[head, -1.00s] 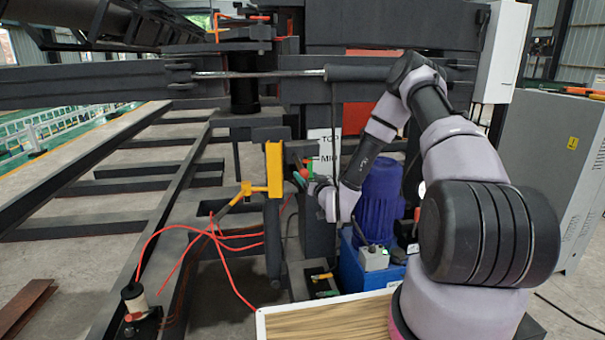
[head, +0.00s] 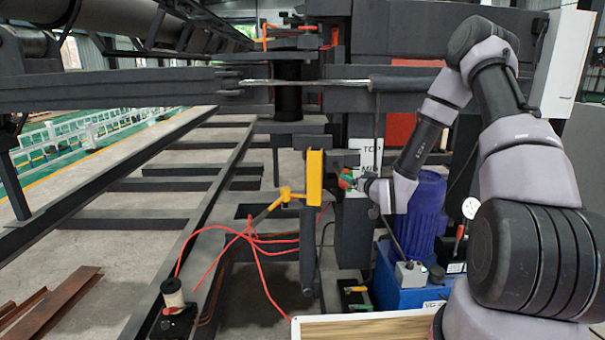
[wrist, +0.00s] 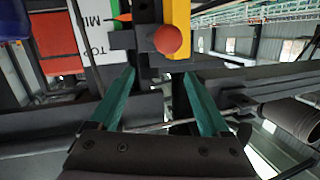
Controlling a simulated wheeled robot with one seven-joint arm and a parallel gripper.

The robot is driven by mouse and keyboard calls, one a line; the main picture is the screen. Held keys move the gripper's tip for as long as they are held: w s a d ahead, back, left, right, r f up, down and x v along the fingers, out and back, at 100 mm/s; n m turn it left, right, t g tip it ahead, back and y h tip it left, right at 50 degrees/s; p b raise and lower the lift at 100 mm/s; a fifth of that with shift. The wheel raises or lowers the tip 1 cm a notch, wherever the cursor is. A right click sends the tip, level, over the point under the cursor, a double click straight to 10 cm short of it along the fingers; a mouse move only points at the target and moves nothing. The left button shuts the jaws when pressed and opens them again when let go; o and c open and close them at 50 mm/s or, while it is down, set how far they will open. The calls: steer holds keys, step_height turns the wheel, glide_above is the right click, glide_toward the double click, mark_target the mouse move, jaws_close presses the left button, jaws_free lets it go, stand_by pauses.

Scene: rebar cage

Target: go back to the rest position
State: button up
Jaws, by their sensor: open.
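My gripper (wrist: 160,78) shows in the wrist view with its two teal fingers apart and nothing between them. In the head view my gripper (head: 352,183) is small, at the end of my bent arm, just right of a yellow bracket (head: 315,178). A red ball knob (wrist: 167,40) on a dark block lies ahead of the fingers in the wrist view, apart from them. The yellow bracket also shows there (wrist: 181,20).
A white panel marked TOP (head: 367,155) stands behind my gripper. A blue motor (head: 422,210) and blue unit sit under my forearm. A dark horizontal beam (head: 120,85) crosses at upper left. Red hoses (head: 255,240) hang below the bracket. A wooden-topped board (head: 370,328) lies in front.

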steer(key=s+d+r+m+g+h, duration=0.15)
steer(key=s+r, duration=0.35)
steer(key=r, duration=0.5)
steer(key=s+d+r+g+h, duration=0.25)
steer(key=s+r, duration=0.25)
steer(key=r, duration=0.4)
steer(key=s+r+m+g+y, duration=0.1)
steer(key=s+r, duration=0.4)
steer(key=s, duration=0.8)
steer(key=s+a+r+m+g+y, duration=0.1)
steer(key=s+r, duration=0.4)
steer(key=s, duration=0.9)
steer(key=m+g, duration=0.1)
steer(key=g, duration=0.1)
steer(key=shift+s+g+y, duration=0.2)
steer(key=shift+g+y, duration=0.2)
steer(key=shift+a+r+m, duration=0.1)
steer(key=shift+m, duration=0.15)
